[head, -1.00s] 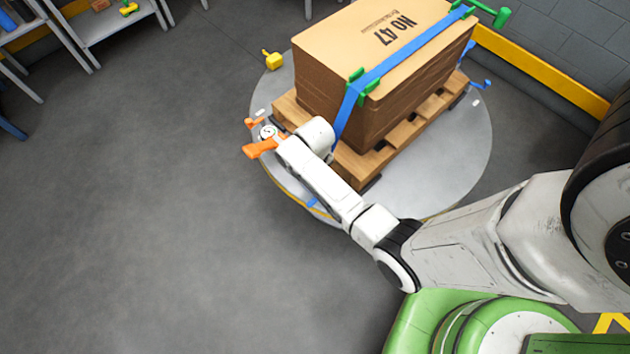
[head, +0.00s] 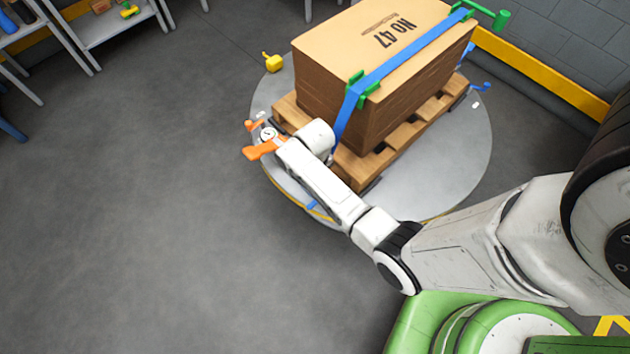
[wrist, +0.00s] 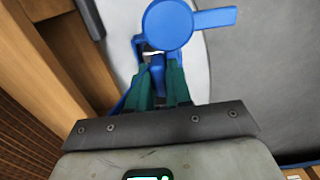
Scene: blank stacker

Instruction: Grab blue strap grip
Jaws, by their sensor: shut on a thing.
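The blue strap grip shows in the wrist view, with a round blue knob and side lever (wrist: 168,25) at the top and a narrow blue part between the fingers. My gripper (wrist: 157,85) has green fingers closed on that narrow part. In the head view my white wrist hides the gripper and the grip beside the pallet's near left corner. The blue strap (head: 385,72) runs over the cardboard stack (head: 340,35) and down its near side, passing behind my wrist.
The stack sits on a wooden pallet (head: 357,172) on a round grey turntable (head: 445,175). Green corner guards (head: 360,87) sit under the strap. A yellow object (head: 272,62) stands at the turntable's far left edge. Floor at left is clear. A yellow rail (head: 545,75) runs along the wall.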

